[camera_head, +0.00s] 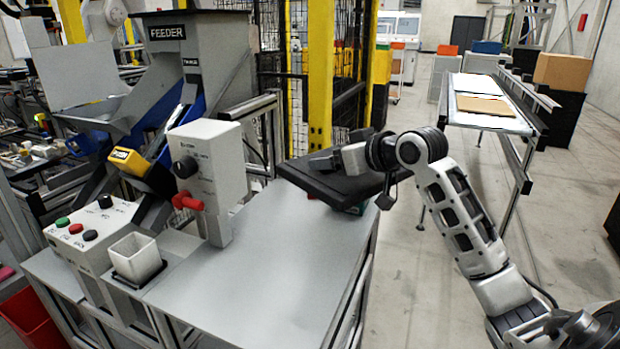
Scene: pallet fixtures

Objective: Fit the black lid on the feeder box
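A flat black slab, which looks like the black lid (345,187), is at the far right corner of the grey worktable (265,265). It overhangs the table's right side. My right arm reaches in from the right, and its gripper (322,160) is over the lid's top, near its far left part. Whether the fingers are open or shut on the lid is too small to tell. The grey hopper marked FEEDER (205,50) stands at the back left; I cannot tell whether it is the feeder box. My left gripper is not in view.
A white box with a black knob and red handle (188,202) stands at the table's left. A button panel (90,235) and white square cup (135,258) are further left. Yellow posts (320,75) and mesh stand behind. The table's middle is clear.

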